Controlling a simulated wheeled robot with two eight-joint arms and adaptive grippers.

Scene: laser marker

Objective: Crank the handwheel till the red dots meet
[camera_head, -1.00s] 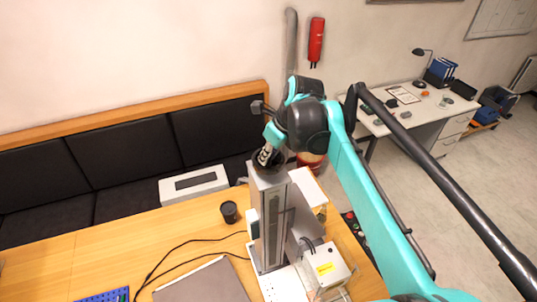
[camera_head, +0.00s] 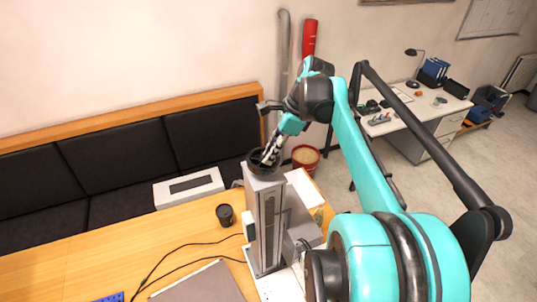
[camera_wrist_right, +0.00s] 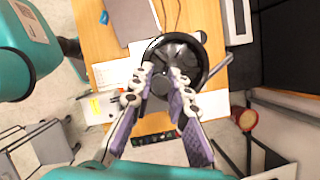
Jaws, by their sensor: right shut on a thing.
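The laser marker's tall grey column (camera_head: 268,225) stands upright on the table. A black handwheel (camera_head: 250,161) sits on its top. In the right wrist view the handwheel (camera_wrist_right: 204,55) is a dark ring with a dark hub, seen from above. My right gripper (camera_head: 268,157) reaches down to the wheel from the upper right. In the wrist view its two purple-padded fingers (camera_wrist_right: 161,82) are over the near part of the wheel and shut on it; the exact contact is hard to see. No red dots can be made out. My left gripper is not in view.
A black cup (camera_head: 224,216), dark cables and a grey laptop-like slab (camera_head: 205,284) lie left of the column on the wooden table (camera_head: 110,262). A white box (camera_head: 188,187) stands behind. My right arm covers the table's right side.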

